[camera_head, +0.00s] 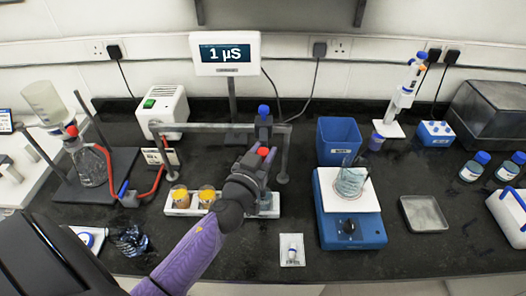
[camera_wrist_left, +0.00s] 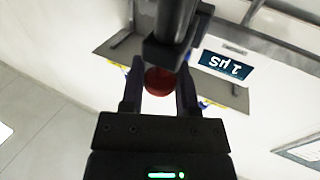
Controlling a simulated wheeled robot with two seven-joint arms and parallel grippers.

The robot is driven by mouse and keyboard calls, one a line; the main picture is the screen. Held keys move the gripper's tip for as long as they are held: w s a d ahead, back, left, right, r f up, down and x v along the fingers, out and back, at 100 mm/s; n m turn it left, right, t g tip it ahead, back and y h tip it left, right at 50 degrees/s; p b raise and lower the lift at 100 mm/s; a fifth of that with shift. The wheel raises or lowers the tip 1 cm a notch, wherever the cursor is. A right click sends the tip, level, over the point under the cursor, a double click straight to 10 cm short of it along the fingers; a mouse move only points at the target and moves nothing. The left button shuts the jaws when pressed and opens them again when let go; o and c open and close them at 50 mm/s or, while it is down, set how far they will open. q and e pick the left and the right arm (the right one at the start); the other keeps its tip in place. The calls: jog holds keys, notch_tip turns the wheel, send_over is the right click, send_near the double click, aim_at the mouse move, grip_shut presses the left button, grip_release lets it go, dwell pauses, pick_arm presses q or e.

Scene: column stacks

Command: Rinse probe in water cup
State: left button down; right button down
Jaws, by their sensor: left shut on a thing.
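The probe's red cap (camera_head: 263,151) shows at my left gripper (camera_head: 256,166), below the blue-topped holder of the stand. In the left wrist view the red cap (camera_wrist_left: 158,81) sits between the two fingers of my left gripper (camera_wrist_left: 160,92), which is shut on the probe. The probe's lower end is hidden by my gripper and arm. A white rack (camera_head: 182,211) stands under it with two amber-filled cups (camera_head: 180,193). A clear cup (camera_head: 268,204) at the rack's right end, perhaps the water cup, is partly hidden by my arm. My right gripper is out of view.
A grey stand arm (camera_head: 205,127) spans above the rack. The meter screen (camera_head: 225,53) reads 1 µS. A blue stirrer (camera_head: 350,231) with a beaker (camera_head: 351,180) stands to the right, a blue bin (camera_head: 339,137) behind it. A small white tray (camera_head: 292,252) lies in front.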

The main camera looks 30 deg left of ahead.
pick_arm(q)
notch_tip(320, 180, up, 6)
jog(key=p, duration=0.6)
jog(key=shift+r, duration=0.25)
jog(key=shift+c, duration=1.8)
grip_release()
jog(key=shift+f, duration=0.1)
jog(key=s+d+b, duration=0.1)
jog(key=s, duration=0.8)
jog(key=shift+s+d, duration=0.25)
jog(key=shift+s, duration=0.15)
